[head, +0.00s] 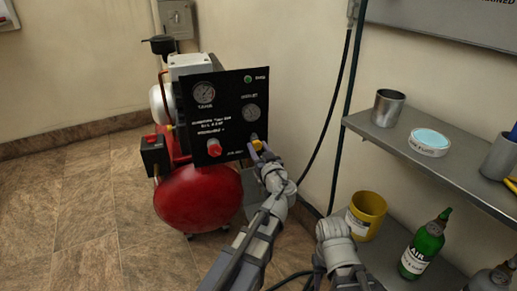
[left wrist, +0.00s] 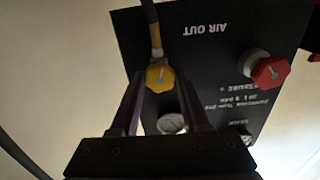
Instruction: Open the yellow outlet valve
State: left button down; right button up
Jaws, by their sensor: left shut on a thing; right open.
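The yellow outlet valve (head: 255,142) sits at the lower right of the black control panel (head: 229,120) on the red compressor. In the left wrist view the valve's yellow knob (left wrist: 160,76) is between my left gripper's two fingers, beneath a hose fitting and near the "AIR OUT" lettering. My left gripper (left wrist: 159,82) is shut on the knob; in the head view my left gripper (head: 260,149) partly hides it. My right arm shows at the lower middle, but its gripper fingers are not visible.
A red knob (head: 214,148) is left of the valve on the panel. A hose hangs along the wall. At right, a metal shelf (head: 452,178) holds a metal cup (head: 387,107) and a round tin (head: 428,143); a yellow cup (head: 365,214) and green bottle (head: 423,249) stand below.

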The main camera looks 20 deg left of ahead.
pick_arm(q)
jog(key=shift+n, duration=1.6)
jog(key=shift+c, duration=1.9)
grip_release()
jog(key=v, duration=0.7)
jog(key=shift+s+d, duration=0.2)
jog(key=shift+s, duration=0.15)
